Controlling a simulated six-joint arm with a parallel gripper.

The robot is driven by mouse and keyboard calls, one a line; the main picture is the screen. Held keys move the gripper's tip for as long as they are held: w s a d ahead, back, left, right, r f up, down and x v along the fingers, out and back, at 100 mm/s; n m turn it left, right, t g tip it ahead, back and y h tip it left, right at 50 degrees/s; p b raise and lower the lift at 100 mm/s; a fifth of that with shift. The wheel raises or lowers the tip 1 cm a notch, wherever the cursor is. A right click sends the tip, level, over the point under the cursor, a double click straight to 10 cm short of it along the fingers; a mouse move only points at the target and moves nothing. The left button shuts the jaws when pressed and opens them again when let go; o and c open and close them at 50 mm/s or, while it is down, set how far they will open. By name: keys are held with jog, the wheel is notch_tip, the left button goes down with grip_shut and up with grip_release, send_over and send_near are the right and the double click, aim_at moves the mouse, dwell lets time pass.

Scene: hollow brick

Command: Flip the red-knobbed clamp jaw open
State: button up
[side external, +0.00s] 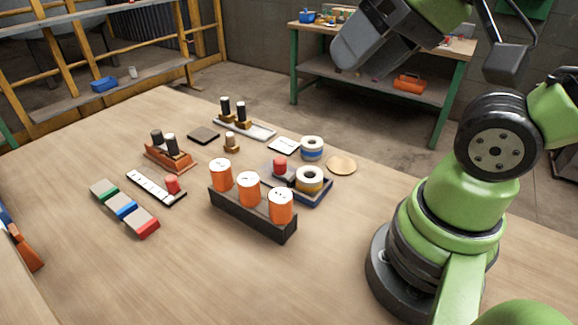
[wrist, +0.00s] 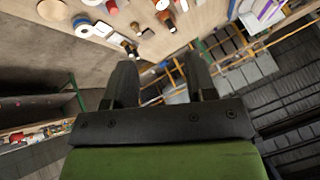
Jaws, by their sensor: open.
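Two red knobs show in the side external view. One red knob (side external: 172,184) stands at the near end of a white-faced strip with a black edge (side external: 150,187). The other red knob (side external: 280,165) sits on a small grey block in a dark blue tray (side external: 318,197). I cannot tell for sure which belongs to the clamp jaw, nor how far any jaw is swung. My gripper (wrist: 160,78) is open and empty in the wrist view, its two dark fingers spread apart. It is high and away from both knobs, partly cut off at the side view's top.
A black holder (side external: 250,220) with orange cylinders stands at the table's middle. An orange-brown stand (side external: 170,158) with black posts and a spool (side external: 312,148) are behind. The near table is clear.

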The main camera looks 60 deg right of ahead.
jog(key=w+d+h, duration=0.1)
jog(key=w+d+f+n+h, duration=0.1)
jog(key=d, duration=0.1)
jog(key=w+d, duration=0.1)
jog(key=shift+w+d+f+h, duration=0.25)
jog(key=shift+w+d+h, duration=0.05)
jog(key=shift+d+h, duration=0.1)
grip_shut()
jog(key=w+d+f+n+h, duration=0.3)
jog(key=w+d+f+n, duration=0.25)
jog(key=d+n, duration=0.2)
notch_tip(320, 180, down, 12)
jog(key=n+y, duration=0.7)
jog(key=n, duration=0.3)
jog(key=shift+w+g, duration=0.3)
jog(key=shift+w, duration=0.05)
